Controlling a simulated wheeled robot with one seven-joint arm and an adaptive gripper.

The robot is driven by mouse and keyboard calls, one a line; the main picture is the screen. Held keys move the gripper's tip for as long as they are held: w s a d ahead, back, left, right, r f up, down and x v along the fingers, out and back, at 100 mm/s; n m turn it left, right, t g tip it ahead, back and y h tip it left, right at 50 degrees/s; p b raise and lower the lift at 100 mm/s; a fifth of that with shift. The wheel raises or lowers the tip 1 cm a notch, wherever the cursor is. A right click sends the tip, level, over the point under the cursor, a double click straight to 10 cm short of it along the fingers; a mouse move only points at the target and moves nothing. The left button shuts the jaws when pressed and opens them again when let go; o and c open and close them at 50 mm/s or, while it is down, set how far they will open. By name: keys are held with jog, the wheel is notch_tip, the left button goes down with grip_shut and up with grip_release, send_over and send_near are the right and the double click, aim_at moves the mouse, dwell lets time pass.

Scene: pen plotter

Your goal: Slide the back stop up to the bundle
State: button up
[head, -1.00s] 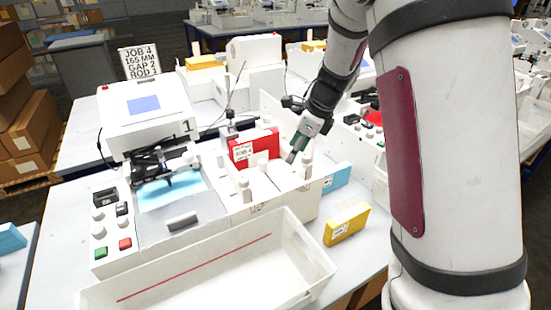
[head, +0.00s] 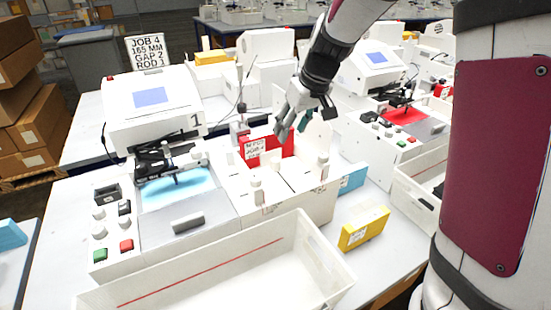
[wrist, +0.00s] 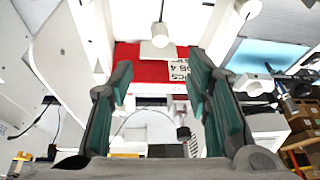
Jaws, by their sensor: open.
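The red bundle (head: 272,147) with a white JOB 4 label stands upright in the white feed tray (head: 290,207) right of plotter 1. In the wrist view the bundle (wrist: 145,66) shows beyond the fingertips, its label upside down. White knobbed posts stand at the tray, one in front (head: 257,187) and one at the right (head: 322,168). I cannot tell for sure which white part is the back stop. My gripper (head: 294,127) is above the tray by the bundle's upper edge. In the wrist view its teal fingers (wrist: 160,75) are apart with nothing between them.
Plotter 1 (head: 150,115) stands to the left. A white bin (head: 300,262) is in front, and a yellow box (head: 364,228) lies on the table to the right. A blue box (head: 352,179) is beside the tray. A second plotter (head: 380,70) stands behind at right.

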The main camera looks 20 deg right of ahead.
aim_at(276, 160)
jog(key=shift+n, duration=0.7)
jog(key=x, duration=1.3)
jog(key=shift+w+a+f, duration=0.15)
jog(key=shift+w+f, duration=0.05)
jog(key=shift+w, duration=0.1)
grip_shut()
